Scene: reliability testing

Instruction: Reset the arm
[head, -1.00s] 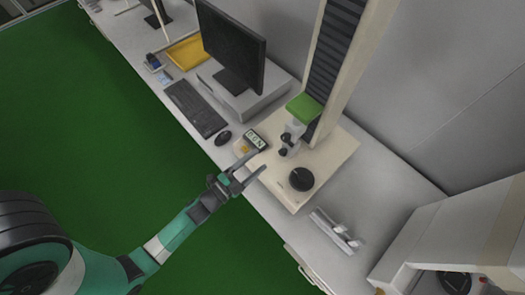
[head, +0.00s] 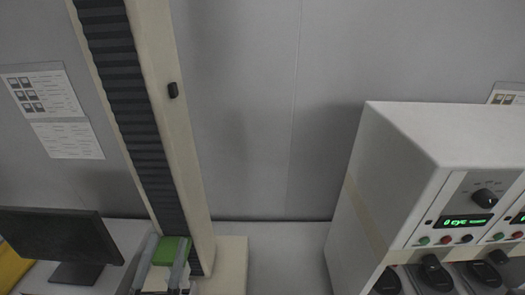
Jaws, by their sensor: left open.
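My left gripper (head: 165,246) shows at the bottom edge of the head view, left of centre. Its two grey fingers point up and stand apart, so it is open. A green block (head: 172,251) on the tall testing machine (head: 168,110) shows between the fingers in the picture. I cannot tell whether the fingers touch it or only overlap it in view. The rest of my left arm is below the frame. My right gripper is not in view.
A black monitor (head: 62,238) stands at the lower left beside a yellow tray (head: 12,266). A white cabinet (head: 400,170) with a lit green display (head: 467,222) fills the right. Bare desk (head: 285,262) lies between the machine and cabinet.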

